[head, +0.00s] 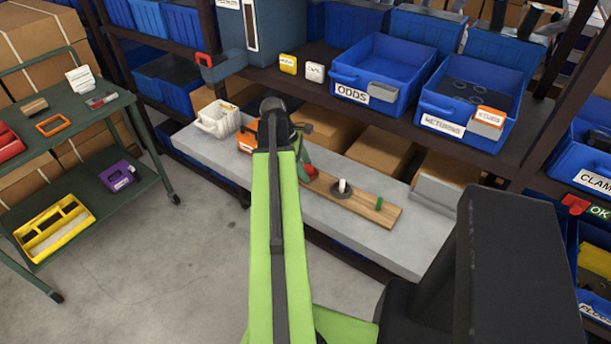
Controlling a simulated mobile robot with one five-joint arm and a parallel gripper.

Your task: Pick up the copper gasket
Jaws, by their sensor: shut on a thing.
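My lime green arm reaches out over the grey bench top (413,229) in the head view. Its far end bends down behind my own arm link, and my gripper's jaws do not show. I cannot make out the copper gasket; it may be hidden behind my arm. A wooden board (363,202) lies on the bench, just right of my arm. It carries a white peg (342,185) with a dark ring (345,194) around its base. A short green peg (379,203) stands near the right end. A small red part (310,170) shows beside my arm.
A white basket (218,119) stands on the bench left of my arm. Blue bins, one marked ODDS (383,67), line the shelf above, with cardboard boxes (378,152) below it. A green cart (120,104) stands at left. The floor between is clear.

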